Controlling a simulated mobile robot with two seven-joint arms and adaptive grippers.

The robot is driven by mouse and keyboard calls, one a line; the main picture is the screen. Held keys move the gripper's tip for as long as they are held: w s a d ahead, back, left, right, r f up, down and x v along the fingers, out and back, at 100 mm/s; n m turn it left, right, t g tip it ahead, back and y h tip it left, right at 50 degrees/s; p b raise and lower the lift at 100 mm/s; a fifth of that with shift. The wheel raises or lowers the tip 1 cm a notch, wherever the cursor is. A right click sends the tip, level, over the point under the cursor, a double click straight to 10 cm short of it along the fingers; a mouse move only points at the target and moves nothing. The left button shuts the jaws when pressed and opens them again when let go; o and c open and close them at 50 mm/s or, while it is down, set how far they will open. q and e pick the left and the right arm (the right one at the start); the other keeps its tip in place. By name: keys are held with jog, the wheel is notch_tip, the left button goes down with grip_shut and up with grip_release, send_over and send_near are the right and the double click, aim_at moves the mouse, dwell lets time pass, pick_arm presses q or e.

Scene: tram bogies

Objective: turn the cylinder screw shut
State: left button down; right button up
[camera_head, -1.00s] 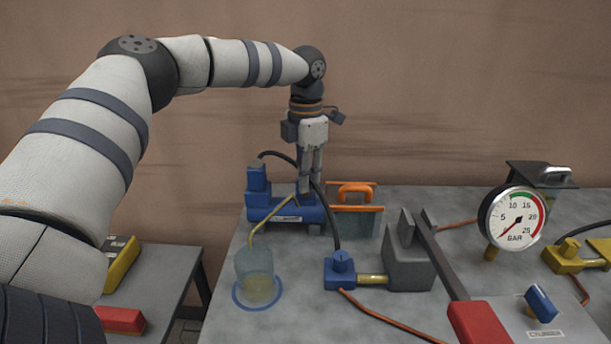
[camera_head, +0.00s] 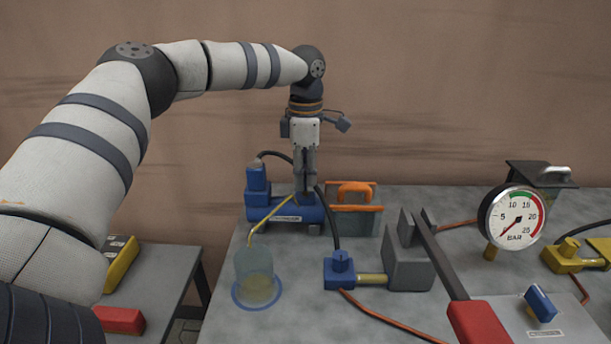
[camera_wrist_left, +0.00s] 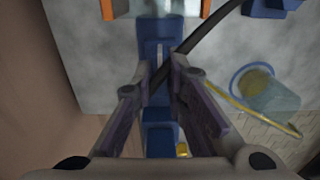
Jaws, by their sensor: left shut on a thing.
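A blue cylinder (camera_head: 262,212) with a pale label lies at the back of the grey bench. It also shows in the left wrist view (camera_wrist_left: 160,25). My left gripper (camera_head: 305,198) points straight down at the cylinder's top, near its right part. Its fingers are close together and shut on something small. The fingers hide the screw between their tips. In the left wrist view the fingertips (camera_wrist_left: 161,75) reach down over the blue body, and a dark hose passes by them. My right gripper is in neither view.
A yellow tube (camera_head: 272,218) runs from the cylinder to a clear jar (camera_head: 254,268). An orange-handled box (camera_head: 355,215) stands close right of the gripper. A blue block (camera_head: 340,270), a red-handled lever (camera_head: 470,318) and a gauge (camera_head: 514,218) stand further right.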

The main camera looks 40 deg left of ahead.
aim_at(305, 179)
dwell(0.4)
pick_arm(q)
jog(key=c, duration=1.6)
grip_release()
notch_tip(305, 179, up, 12)
